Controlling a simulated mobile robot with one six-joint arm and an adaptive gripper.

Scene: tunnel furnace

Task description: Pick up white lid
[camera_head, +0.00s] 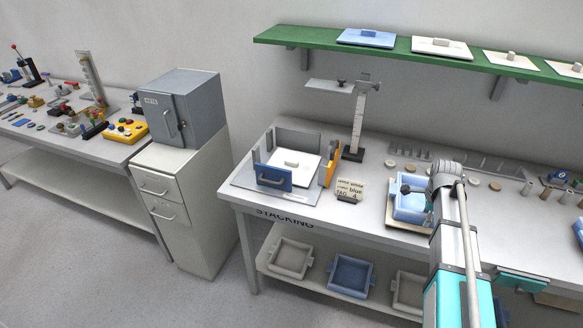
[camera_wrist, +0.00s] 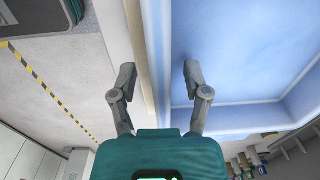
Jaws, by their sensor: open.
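A white lid (camera_head: 292,162) with a small block handle lies in the stacking fixture (camera_head: 245,182), between a blue front plate and a yellow side plate. Another white lid (camera_head: 425,45) with a grey handle lies on the green wall shelf. My gripper (camera_wrist: 159,75) is open and empty. In the wrist view its fingers are spread on either side of the light blue tray's edge; the blue tray (camera_wrist: 235,50) fills the right side. In the head view the gripper is over or beside this blue tray (camera_head: 408,213), right of the fixture, partly hidden by my arm.
The green shelf (camera_head: 390,50) also holds a blue lid (camera_head: 366,37) and cream lids (camera_head: 513,61). A measuring stand (camera_head: 357,120) rises behind the fixture, and a small text sign (camera_head: 349,190) stands right of it. Several trays (camera_head: 350,275) lie on the lower shelf.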

